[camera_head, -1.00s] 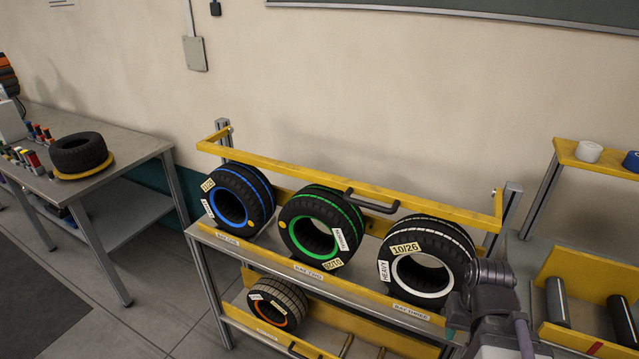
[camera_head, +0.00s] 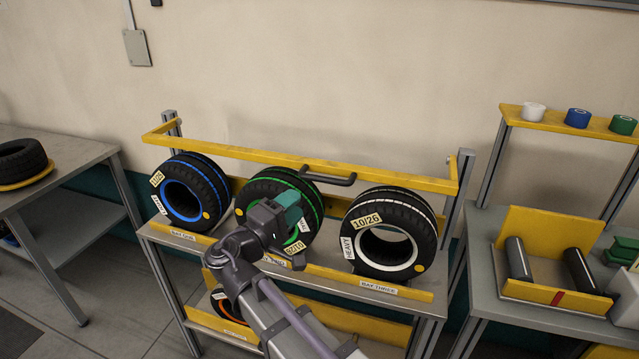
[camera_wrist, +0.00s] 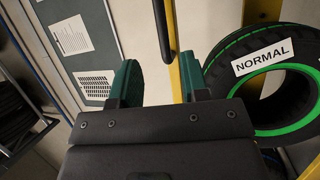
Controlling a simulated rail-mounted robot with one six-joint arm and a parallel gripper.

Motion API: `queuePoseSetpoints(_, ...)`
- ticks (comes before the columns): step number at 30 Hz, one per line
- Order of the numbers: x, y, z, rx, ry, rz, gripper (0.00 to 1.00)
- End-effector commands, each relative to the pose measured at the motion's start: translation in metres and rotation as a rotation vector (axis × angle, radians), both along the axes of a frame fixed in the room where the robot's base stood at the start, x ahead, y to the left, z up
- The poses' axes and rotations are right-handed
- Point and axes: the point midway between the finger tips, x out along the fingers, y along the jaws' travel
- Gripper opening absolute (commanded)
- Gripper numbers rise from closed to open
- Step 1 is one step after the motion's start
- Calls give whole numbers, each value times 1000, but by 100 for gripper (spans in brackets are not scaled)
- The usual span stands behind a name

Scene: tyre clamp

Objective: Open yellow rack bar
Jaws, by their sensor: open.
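The yellow rack bar (camera_head: 250,153) runs across the front of the upper rack tier, above three tyres. Its dark handle (camera_head: 328,176) sticks out near the middle of the bar. My gripper (camera_head: 288,205) is in front of the green-striped tyre (camera_head: 258,188), below and left of the handle, and hides part of that tyre. In the wrist view my gripper (camera_wrist: 156,82) has its two green fingers apart with nothing between them. The handle (camera_wrist: 164,30) and the yellow bar (camera_wrist: 190,78) show beyond the fingertips, with the handle apart from them.
A blue-striped tyre (camera_head: 190,192) and a white-striped tyre (camera_head: 392,232) stand on either side of the green-striped one. An orange-ringed tyre (camera_head: 222,303) sits on the lower tier, partly hidden by my arm. A bench with rollers (camera_head: 518,258) stands at the right.

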Motion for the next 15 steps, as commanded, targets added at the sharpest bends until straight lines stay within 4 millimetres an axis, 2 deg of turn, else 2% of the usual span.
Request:
queuePoseSetpoints(5,9,-8,3,4,2,-2,42)
queuePoseSetpoints(15,68,-55,16,4,4,-5,42)
